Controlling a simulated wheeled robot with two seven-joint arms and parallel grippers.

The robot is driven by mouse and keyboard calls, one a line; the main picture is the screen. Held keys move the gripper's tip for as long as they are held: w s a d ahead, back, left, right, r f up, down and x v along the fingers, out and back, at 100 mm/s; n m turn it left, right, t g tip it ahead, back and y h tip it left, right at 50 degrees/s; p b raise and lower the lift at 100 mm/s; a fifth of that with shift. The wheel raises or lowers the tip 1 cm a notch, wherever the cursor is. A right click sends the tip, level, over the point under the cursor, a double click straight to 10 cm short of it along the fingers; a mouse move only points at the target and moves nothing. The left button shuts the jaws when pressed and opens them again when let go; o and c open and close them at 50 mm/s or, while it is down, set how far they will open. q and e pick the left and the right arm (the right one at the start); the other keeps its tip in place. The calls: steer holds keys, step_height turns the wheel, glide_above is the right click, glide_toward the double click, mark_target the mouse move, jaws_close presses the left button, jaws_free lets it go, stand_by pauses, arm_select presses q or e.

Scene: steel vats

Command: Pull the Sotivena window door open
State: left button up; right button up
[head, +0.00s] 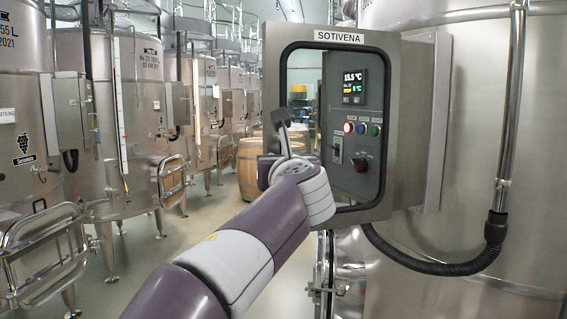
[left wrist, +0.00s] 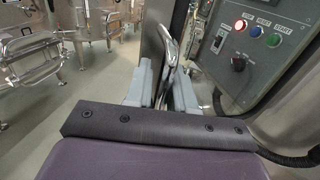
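The Sotivena window door (head: 394,130) is a grey metal frame with a black-edged window, under a label reading SOTIVENA. It stands ajar from its control box (head: 418,130); the window shows both the control panel and the hall behind. My left gripper (head: 281,140) is at the door's left edge, largely hidden by my own wrist in the head view. In the left wrist view, a bright metal handle (left wrist: 169,45) runs between the two grey fingers of my left gripper (left wrist: 166,84), which look closed on it. My right gripper is in neither view.
The control panel (head: 350,120) carries a display, coloured buttons and switches. A large steel vat (head: 500,200) with a black hose (head: 440,268) stands right. Several vats line the left, and a wooden barrel (head: 248,170) stands behind. Open floor (head: 180,255) lies left of my arm.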

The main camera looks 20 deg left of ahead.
arm_select(q)
steer(key=shift+s+r, duration=0.15)
stand_by(0.4)
